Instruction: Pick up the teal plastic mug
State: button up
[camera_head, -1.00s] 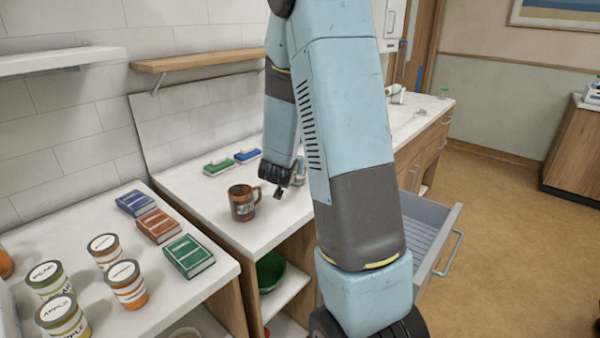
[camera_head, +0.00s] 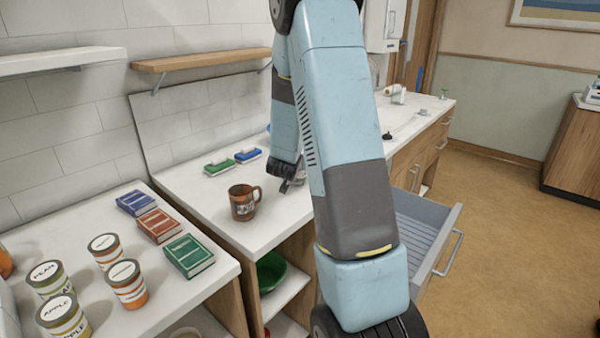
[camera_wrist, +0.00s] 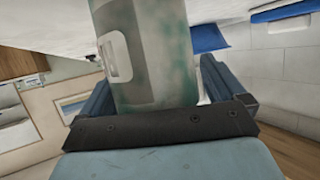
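A grey-green mug with worn teal patches (camera_wrist: 165,55), which I take for the teal plastic mug, fills the middle of the wrist view. A pale, handle-like shape shows on its left side. My gripper (camera_wrist: 160,90) has one finger on each side of the mug. The left finger looks close against it; a narrow gap shows at the right finger, so the gripper looks open around it. In the head view my gripper (camera_head: 290,184) is low over the white counter, partly behind my arm, and the mug is mostly hidden there.
A brown mug (camera_head: 243,203) stands on the counter (camera_head: 205,190) left of my gripper. Green (camera_head: 218,168) and blue (camera_head: 248,155) boxes lie behind. Books (camera_head: 188,256) and several cans (camera_head: 126,284) are on the left surface. A drawer (camera_head: 432,240) stands open at right.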

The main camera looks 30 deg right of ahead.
jog(key=c, duration=0.9)
